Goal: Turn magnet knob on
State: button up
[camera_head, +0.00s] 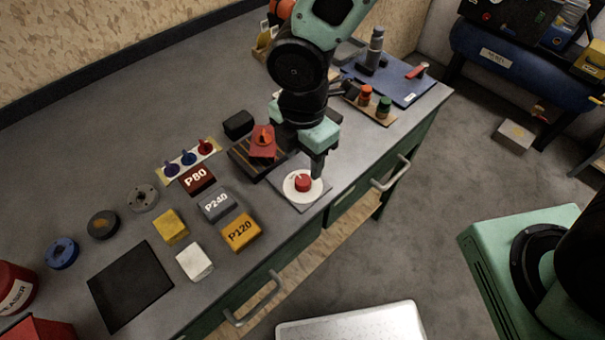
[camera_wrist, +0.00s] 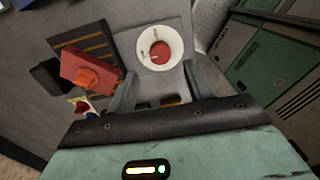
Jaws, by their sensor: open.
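The magnet knob (camera_head: 303,182) is a red knob on a white round dial, set on a grey plate at the front edge of the workbench. In the wrist view the red knob (camera_wrist: 159,52) shows on its white disc, with a small pale mark on it. My gripper (camera_head: 318,168) is above and right beside the dial, pointing down. In the wrist view its two fingers (camera_wrist: 160,82) are apart, with the knob beyond the gap between the tips. Nothing is held. Contact with the knob does not show.
A red block with an orange knob (camera_head: 262,141) stands on a dark striped base just left of my gripper. Sanding blocks (camera_head: 216,205) lie further left. Bottles on a wooden tray (camera_head: 372,105) stand behind. Drawer handles (camera_head: 390,173) stick out from the bench front.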

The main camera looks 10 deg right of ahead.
aim_at(303, 180)
notch_tip(303, 180, down, 6)
jog(key=shift+f, duration=0.15)
dwell(0.3)
jog(key=c, duration=1)
